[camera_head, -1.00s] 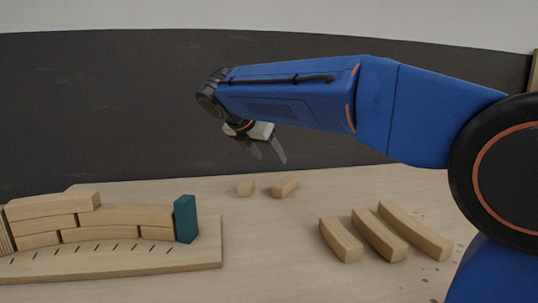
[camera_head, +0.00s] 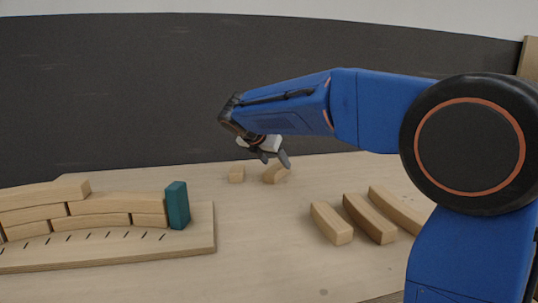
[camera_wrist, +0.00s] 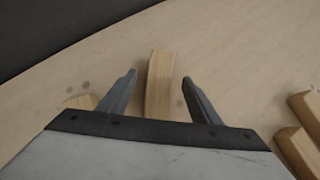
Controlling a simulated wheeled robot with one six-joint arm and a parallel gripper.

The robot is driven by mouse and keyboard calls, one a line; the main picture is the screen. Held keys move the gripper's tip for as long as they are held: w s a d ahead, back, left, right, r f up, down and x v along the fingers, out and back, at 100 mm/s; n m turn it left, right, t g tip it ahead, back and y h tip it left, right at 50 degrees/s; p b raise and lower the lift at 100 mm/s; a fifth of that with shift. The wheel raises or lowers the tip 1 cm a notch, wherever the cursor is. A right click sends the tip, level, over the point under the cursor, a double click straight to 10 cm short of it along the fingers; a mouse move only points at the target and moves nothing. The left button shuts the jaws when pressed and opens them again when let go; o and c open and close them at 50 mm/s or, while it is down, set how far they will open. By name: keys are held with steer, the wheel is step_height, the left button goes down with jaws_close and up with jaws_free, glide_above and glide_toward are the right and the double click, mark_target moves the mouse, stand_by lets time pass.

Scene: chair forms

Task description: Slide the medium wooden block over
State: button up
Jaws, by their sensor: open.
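My gripper (camera_head: 271,160) is open and empty, pointing down over the back of the table. A short pale wooden block (camera_head: 277,174) lies at its fingertips and is partly covered by one of them. In the wrist view this block (camera_wrist: 160,85) lies between the two spread fingers, with a gap on each side. A smaller block (camera_head: 236,174) lies just left of it. Three curved blocks of graded length lie at the right: a short one (camera_head: 331,222), a middle one (camera_head: 369,218) and a long one (camera_head: 402,208). I cannot tell which block the task calls medium.
At the left, a wooden base board (camera_head: 130,251) with dark tick marks carries a curved wall of stacked blocks (camera_head: 95,218). A teal block (camera_head: 177,205) stands upright at the wall's right end. A dark panel (camera_head: 130,90) rises behind the table. The table's middle is clear.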

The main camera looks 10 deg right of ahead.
mark_target(278, 166)
steer(key=shift+x, duration=2.3)
steer(key=c, duration=1.2)
